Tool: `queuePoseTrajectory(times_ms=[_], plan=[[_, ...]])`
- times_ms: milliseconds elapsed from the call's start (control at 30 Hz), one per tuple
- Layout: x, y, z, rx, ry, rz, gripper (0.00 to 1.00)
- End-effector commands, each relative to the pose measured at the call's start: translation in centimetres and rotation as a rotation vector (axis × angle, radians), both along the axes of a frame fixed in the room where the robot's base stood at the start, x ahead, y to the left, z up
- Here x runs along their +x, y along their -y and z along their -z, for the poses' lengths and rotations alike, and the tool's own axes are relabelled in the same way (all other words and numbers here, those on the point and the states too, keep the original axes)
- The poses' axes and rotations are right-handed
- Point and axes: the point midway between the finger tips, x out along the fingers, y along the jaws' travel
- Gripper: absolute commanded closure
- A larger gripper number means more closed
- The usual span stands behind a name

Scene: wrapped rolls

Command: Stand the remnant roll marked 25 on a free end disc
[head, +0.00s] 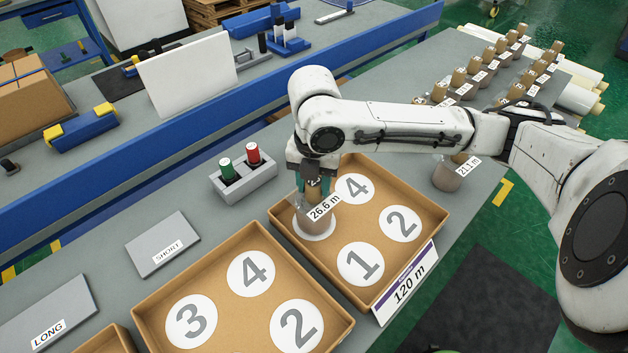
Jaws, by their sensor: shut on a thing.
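My gripper (312,188) points down and is shut on the top of a brown wrapped roll (314,219). The roll is upright, and its white tag reads 26.6 m. No roll with a tag that I can read as 25 is in view. The held roll is over a white end disc (329,234) at the left of the cardboard tray (436,208) labelled 120 m. The roll hides this disc's number, and I cannot tell whether its base touches the disc. Discs 4 (355,188), 2 (401,224) and 1 (360,263) in this tray are bare.
A second tray (243,227) at lower left shows bare discs 3, 4 and 2. A roll tagged 21.1 m (446,176) stands right of the 120 m tray. Several tagged rolls (488,66) stand at the back right. A grey holder (247,184) with green and red spools stands behind.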

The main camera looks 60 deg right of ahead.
Motion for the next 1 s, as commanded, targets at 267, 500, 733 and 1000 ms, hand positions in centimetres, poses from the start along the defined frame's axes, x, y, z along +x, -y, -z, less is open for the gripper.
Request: queuePoseTrajectory(times_ms=[267, 500, 733, 1000], plan=[[0.01, 0.00, -0.01, 0.000, 0.000, 0.000, 1.00], [0.01, 0.00, 0.26, 0.000, 0.000, 0.000, 1.00], [0.01, 0.00, 0.58, 0.000, 0.000, 0.000, 1.00], [0.01, 0.00, 0.74, 0.000, 0.000, 0.000, 0.50]])
